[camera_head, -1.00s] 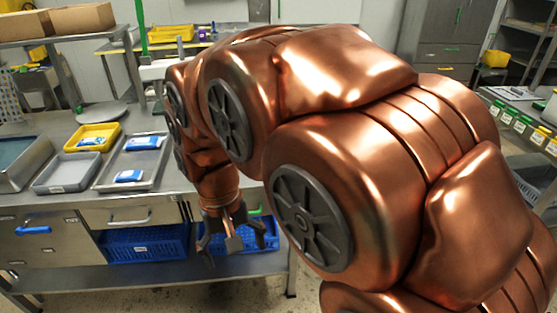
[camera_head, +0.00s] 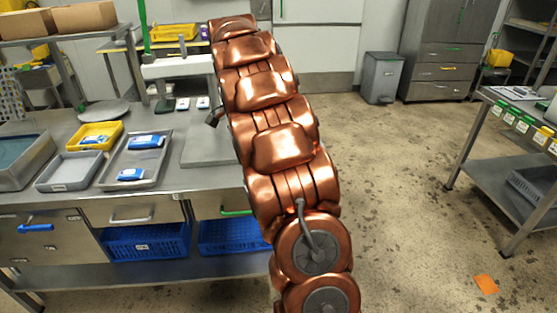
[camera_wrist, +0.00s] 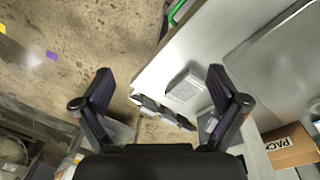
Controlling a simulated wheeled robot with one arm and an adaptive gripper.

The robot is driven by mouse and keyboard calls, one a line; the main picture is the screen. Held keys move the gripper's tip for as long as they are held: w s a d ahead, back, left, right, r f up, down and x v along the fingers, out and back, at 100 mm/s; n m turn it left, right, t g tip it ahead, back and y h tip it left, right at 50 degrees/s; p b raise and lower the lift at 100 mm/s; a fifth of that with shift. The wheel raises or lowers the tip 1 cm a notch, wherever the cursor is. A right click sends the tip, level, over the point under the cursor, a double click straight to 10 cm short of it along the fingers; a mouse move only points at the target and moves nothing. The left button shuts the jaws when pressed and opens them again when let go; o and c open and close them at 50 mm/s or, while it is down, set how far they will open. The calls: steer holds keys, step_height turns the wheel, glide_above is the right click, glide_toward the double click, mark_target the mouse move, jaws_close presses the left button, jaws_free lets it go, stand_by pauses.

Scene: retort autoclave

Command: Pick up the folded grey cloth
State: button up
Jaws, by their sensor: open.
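In the wrist view a small pale grey, layered block (camera_wrist: 185,85) lies on the steel bench top near its edge. It looks like the folded grey cloth, though it is too small to be sure. My gripper (camera_wrist: 159,70) is open and empty, its fingers spread wide. The block shows beyond the gap, nearer the right finger and apart from both fingers. In the head view my arm hides that part of the bench, and neither the cloth nor the gripper's fingers can be made out clearly.
Several small objects (camera_wrist: 168,115) lie near the block. A flat grey plate (camera_head: 208,150), a tray with blue packs (camera_head: 112,172) and a yellow tray (camera_head: 93,136) are on the bench. A cardboard box (camera_wrist: 290,147) is at lower right. Open floor (camera_head: 400,190) lies right of the bench.

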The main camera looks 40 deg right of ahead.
steer(key=w+d+f+m, duration=0.1)
steer(key=d+f+m, duration=0.1)
steer(key=d, duration=0.3)
steer(key=w+d+f+m, duration=0.2)
steer(key=d+f+m, duration=0.1)
steer(key=d, duration=0.3)
steer(key=w+d+f+m+t, duration=0.1)
steer(key=w+d+f+m, duration=0.1)
steer(key=d, duration=0.4)
steer(key=shift+f+y, duration=0.3)
steer(key=shift+f, duration=0.25)
steer(key=shift+f+p, duration=0.3)
steer(key=shift+f, duration=1.1)
steer(key=shift+w+d+f+p, duration=0.15)
steer(key=shift+f+p, duration=0.15)
steer(key=shift+f, duration=0.2)
steer(key=shift+d+f+p, duration=0.1)
steer(key=shift+f+p, duration=0.15)
steer(key=shift+f, duration=0.2)
steer(key=shift+w+f+p, duration=0.1)
steer(key=shift+f+p, duration=0.3)
steer(key=shift+f, duration=1.2)
steer(key=shift+a, duration=0.1)
steer(key=c, duration=1.1)
steer(key=shift+r, duration=0.1)
steer(key=shift+c, duration=0.2)
